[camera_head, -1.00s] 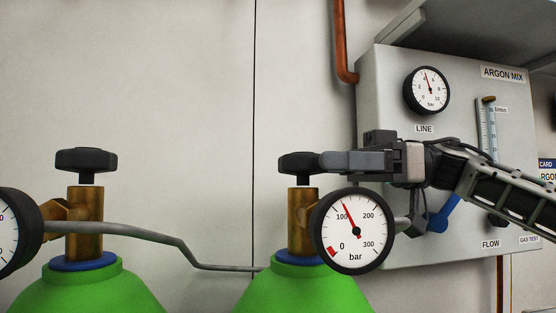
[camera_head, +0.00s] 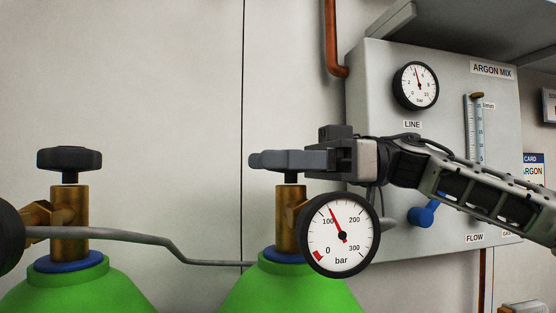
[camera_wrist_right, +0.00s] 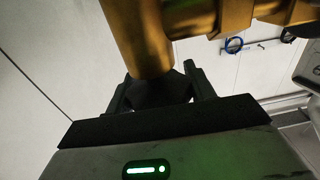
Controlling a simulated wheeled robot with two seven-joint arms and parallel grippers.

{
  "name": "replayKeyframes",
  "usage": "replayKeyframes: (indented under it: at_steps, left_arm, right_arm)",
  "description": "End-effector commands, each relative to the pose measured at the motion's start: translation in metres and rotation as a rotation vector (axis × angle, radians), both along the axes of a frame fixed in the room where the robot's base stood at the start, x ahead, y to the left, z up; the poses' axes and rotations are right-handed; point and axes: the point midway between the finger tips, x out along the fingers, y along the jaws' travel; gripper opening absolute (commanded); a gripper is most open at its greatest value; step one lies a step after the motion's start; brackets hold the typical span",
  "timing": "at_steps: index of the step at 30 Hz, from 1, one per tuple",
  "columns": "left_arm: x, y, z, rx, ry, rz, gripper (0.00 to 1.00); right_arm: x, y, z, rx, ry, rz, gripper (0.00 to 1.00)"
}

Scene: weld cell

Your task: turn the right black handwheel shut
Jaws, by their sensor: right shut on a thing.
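The right black handwheel (camera_head: 262,161) sits on top of the brass valve (camera_head: 290,222) of the right green cylinder (camera_head: 290,290). My right gripper (camera_head: 290,160) reaches in from the right and is shut on this handwheel, hiding much of it. In the right wrist view the dark handwheel (camera_wrist_right: 160,92) lies between the two fingers (camera_wrist_right: 158,95), beside the brass valve body (camera_wrist_right: 140,40). The left black handwheel (camera_head: 69,159) stands free on the left cylinder (camera_head: 75,290). My left gripper is not in view.
A round pressure gauge (camera_head: 341,235) sits close below my right gripper and reads a little above 100 bar. A grey pipe (camera_head: 130,236) joins the valves.

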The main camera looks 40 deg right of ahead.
Motion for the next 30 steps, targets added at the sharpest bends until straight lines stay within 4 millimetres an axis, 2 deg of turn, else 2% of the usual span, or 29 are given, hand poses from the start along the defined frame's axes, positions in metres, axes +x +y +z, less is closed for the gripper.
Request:
replayKeyframes:
  at_steps: [11,18,30]
  left_arm:
    - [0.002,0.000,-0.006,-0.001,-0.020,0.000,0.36]
    - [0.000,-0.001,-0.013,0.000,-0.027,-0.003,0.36]
    - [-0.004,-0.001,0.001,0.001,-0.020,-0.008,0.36]
  right_arm:
    - [0.001,-0.001,-0.003,-0.004,0.000,-0.128,0.31]
    - [0.003,-0.004,-0.003,-0.007,-0.001,-0.333,0.31]
    - [0.007,-0.008,0.003,-0.008,0.002,-0.705,0.31]
